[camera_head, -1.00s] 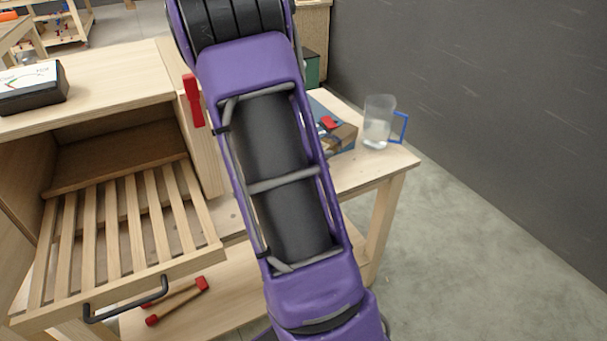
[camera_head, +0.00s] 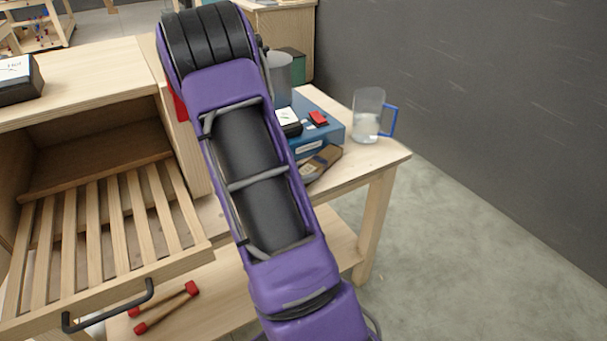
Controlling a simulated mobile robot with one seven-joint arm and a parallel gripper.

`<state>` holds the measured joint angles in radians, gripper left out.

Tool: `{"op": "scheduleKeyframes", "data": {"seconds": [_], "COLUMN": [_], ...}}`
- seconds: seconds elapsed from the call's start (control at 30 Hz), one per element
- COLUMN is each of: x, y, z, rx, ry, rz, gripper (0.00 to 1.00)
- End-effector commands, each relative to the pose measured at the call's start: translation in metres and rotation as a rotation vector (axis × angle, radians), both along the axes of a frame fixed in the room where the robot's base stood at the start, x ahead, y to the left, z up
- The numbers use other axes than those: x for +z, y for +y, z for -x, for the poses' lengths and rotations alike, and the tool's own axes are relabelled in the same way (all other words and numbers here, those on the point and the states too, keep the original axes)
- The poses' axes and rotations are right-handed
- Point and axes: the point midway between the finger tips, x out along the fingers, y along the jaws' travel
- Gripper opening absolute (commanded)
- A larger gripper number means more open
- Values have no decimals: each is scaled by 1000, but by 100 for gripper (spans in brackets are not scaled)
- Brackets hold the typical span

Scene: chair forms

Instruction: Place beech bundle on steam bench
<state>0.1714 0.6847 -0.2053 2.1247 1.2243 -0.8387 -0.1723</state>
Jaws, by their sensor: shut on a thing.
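My purple arm crosses the middle of the view, and its far end bends away behind itself. My gripper is hidden behind the arm, and so is anything in it. I cannot make out a beech bundle. A pale wooden bench (camera_head: 372,167) stands right of the arm and seems to be the steam bench. On it are a blue box (camera_head: 325,133) with a red switch, a brown piece (camera_head: 321,162) against its front, and a clear jug (camera_head: 367,116) with a blue handle. A grey cylinder (camera_head: 279,78) shows behind the arm.
A wooden cabinet (camera_head: 95,75) stands at left with its slatted drawer (camera_head: 105,280) pulled out. Two red-ended sticks (camera_head: 165,306) lie on the lower shelf (camera_head: 215,305). A black gauge box (camera_head: 20,80) sits on top. Bare bench surface shows around the jug.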

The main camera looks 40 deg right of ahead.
Motion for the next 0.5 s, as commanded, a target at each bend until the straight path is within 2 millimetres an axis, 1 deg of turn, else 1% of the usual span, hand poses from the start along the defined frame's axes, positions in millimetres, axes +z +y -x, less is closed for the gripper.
{"op": "scheduleKeyframes", "data": {"seconds": [0.07,0.1,0.17,0.2,0.27,0.5], "x": [-1,-2,-2,-1,-1,-1], "y": [1,1,1,1,1,1], "z": [0,1,1,1,1,0], "rx": [0,0,1,0,0,0], "ry": [2,2,3,2,2,2], "rz": [-4,-6,-6,-6,-5,-4], "gripper": [0,62,73,80,90,90]}}
